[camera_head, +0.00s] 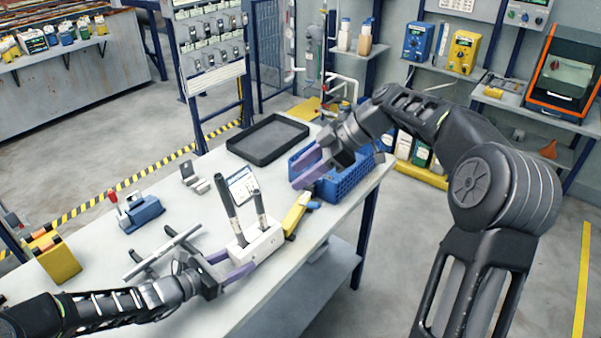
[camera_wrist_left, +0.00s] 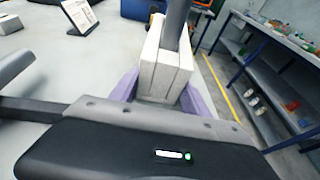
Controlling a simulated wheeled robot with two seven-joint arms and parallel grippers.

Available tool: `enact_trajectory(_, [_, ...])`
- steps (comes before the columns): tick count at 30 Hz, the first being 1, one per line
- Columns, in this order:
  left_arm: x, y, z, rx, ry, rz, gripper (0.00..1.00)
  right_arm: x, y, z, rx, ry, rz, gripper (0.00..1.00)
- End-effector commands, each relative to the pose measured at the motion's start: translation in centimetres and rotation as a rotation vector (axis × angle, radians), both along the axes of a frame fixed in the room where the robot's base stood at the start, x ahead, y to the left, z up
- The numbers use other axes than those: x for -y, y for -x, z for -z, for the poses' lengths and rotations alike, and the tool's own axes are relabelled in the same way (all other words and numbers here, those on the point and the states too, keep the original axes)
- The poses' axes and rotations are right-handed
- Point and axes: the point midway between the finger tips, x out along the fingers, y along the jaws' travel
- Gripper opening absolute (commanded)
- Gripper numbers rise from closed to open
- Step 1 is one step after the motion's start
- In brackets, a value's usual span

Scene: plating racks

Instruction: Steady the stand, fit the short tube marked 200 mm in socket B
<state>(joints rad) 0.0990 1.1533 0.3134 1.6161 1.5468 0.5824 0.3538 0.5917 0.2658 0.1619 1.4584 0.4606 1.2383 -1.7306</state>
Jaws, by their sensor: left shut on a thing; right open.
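The white stand (camera_head: 262,246) sits near the table's right edge with two dark tubes upright in it: a taller tube (camera_head: 228,207) at left and a shorter tube (camera_head: 260,208) at right. Socket letters and length marks are too small to read. My left gripper (camera_head: 232,265) is shut on the stand's lower part; its purple fingers flank the white block (camera_wrist_left: 163,72) in the left wrist view. A grey tube (camera_head: 163,251) lies across a low rest left of the stand. My right gripper (camera_head: 296,180) is open and empty above the table, beside the blue crate.
The blue crate (camera_head: 349,181) and a black tray (camera_head: 268,139) stand at the far end. A yellow tool (camera_head: 296,212) lies right of the stand, a small sign (camera_head: 242,185) behind it. A blue fixture (camera_head: 141,212) and a yellow block (camera_head: 53,257) are at left.

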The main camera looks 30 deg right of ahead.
Motion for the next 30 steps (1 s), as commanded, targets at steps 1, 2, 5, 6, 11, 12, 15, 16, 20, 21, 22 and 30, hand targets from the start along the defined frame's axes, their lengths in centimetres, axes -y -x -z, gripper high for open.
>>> enact_trajectory(1, [0.04, -0.01, -0.09, 0.001, 0.002, 0.0, 0.02, -0.01, -0.01, 0.01, 0.0, 0.0, 0.0, 0.45])
enact_trajectory(2, [0.04, -0.01, -0.09, 0.001, 0.002, 0.0, 0.02, -0.02, -0.01, 0.02, 0.0, 0.0, 0.0, 0.45])
enact_trajectory(5, [0.04, -0.01, -0.09, 0.001, 0.002, 0.0, 0.02, -0.02, -0.01, 0.03, 0.0, 0.0, 0.0, 0.45])
enact_trajectory(6, [0.04, -0.01, -0.09, 0.001, 0.002, 0.0, 0.02, -0.02, -0.01, 0.03, 0.0, 0.0, 0.0, 0.45])
enact_trajectory(11, [0.05, -0.02, -0.1, 0.001, 0.002, 0.0, 0.56, -0.03, -0.02, 0.04, 0.0, 0.0, 0.0, 0.45])
enact_trajectory(12, [0.05, -0.01, -0.09, 0.001, 0.002, 0.0, 0.59, -0.03, -0.02, 0.04, 0.0, 0.0, 0.0, 0.45])
enact_trajectory(15, [0.03, -0.02, -0.07, 0.001, 0.002, 0.0, 0.67, -0.03, -0.02, 0.04, 0.0, 0.0, 0.0, 0.45])
enact_trajectory(16, [0.03, -0.02, -0.06, 0.0, 0.001, 0.0, 0.7, -0.03, -0.02, 0.04, 0.0, 0.0, 0.0, 0.45])
enact_trajectory(20, [0.02, -0.02, -0.04, 0.0, 0.001, 0.0, 0.8, -0.04, -0.02, 0.04, 0.0, 0.0, 0.0, 0.45])
enact_trajectory(21, [0.01, -0.01, -0.04, 0.0, 0.001, 0.0, 0.8, -0.03, -0.02, 0.04, 0.0, 0.0, 0.0, 0.45])
enact_trajectory(22, [0.01, -0.01, -0.04, 0.0, 0.001, 0.0, 0.8, -0.03, -0.02, 0.04, 0.0, 0.0, 0.0, 0.45])
enact_trajectory(30, [-0.33, 0.06, -0.12, 0.0, 0.0, -0.001, 0.8, -0.03, -0.02, 0.04, 0.0, 0.0, 0.0, 0.45])
